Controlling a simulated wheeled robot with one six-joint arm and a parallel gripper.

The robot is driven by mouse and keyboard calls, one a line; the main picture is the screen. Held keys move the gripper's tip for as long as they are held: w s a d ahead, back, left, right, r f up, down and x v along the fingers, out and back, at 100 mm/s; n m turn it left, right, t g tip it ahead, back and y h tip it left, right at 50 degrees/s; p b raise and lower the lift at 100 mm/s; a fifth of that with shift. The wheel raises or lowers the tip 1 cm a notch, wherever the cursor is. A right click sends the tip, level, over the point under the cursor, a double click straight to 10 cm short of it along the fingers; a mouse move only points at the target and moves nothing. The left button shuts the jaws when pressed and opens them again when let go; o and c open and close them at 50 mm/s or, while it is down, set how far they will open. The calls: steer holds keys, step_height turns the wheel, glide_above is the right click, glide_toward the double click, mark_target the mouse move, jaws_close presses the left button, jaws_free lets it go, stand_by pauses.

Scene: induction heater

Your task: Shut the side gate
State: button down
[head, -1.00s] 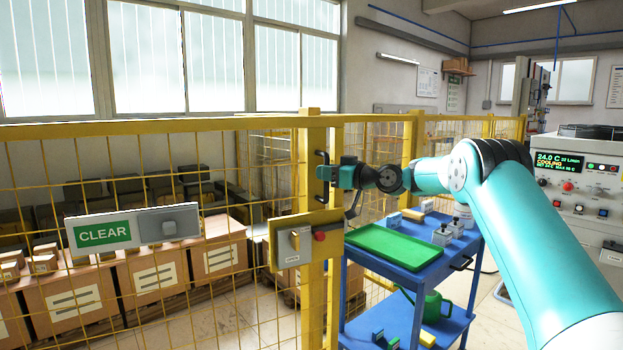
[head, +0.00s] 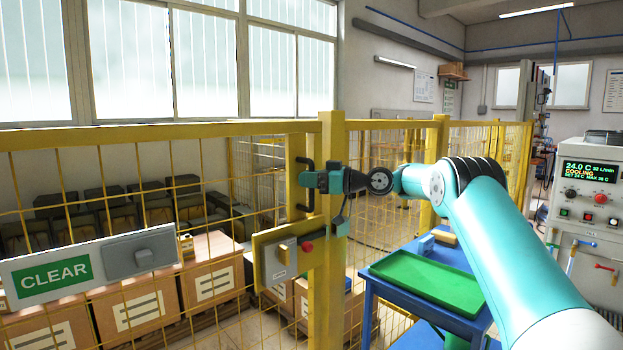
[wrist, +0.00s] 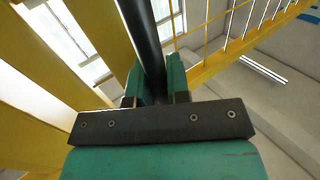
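The side gate's yellow upright (head: 292,170) carries a black handle (head: 302,206) and shows just left of a taller yellow post (head: 331,150). How far the gate stands from the post is hard to tell. My gripper (head: 305,180) is at the handle, reaching in from the right. In the wrist view the black handle bar (wrist: 148,35) runs between the two teal fingers (wrist: 155,88), which sit close against it on both sides.
Yellow mesh fence (head: 60,160) runs to the left with a green CLEAR sign (head: 55,277). A blue cart (head: 385,300) with a green tray (head: 428,282) stands under my arm. The heater cabinet (head: 590,200) is at the right. Cartons lie behind the mesh.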

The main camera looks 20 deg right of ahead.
steer(key=shift+w+r, duration=0.1)
steer(key=shift+w, duration=0.3)
steer(key=c, duration=1.1)
jaws_free()
steer(key=shift+w+f, duration=0.2)
steer(key=shift+w, duration=0.05)
steer(key=shift+s+d, duration=0.15)
